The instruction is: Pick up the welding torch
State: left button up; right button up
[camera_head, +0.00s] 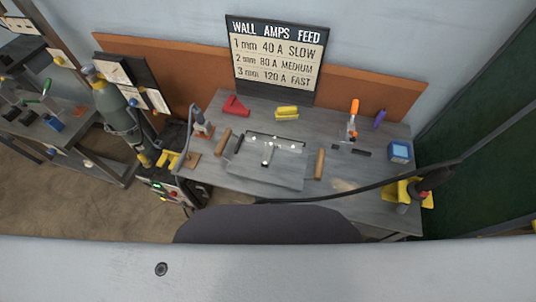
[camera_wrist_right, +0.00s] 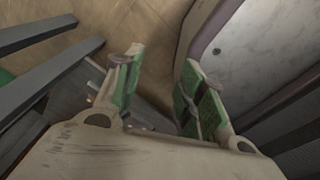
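What looks like the welding torch (camera_head: 434,179), with a dark and reddish body, rests at a yellow holder (camera_head: 398,192) at the right end of the grey workbench (camera_head: 215,179) in the head view. A black cable (camera_head: 375,184) runs by it across the bench front. My right gripper (camera_wrist_right: 162,62) is open, with green pads on its fingers and nothing between them. The torch cannot be made out in the right wrist view. Neither gripper shows in the head view, so their distance from the torch cannot be told.
A gas cylinder (camera_head: 117,115) stands left. A green panel (camera_head: 480,165) borders the right. Brown floor (camera_head: 60,208) is open at left.

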aim_at(438, 176)
jog(key=z, duration=1.85)
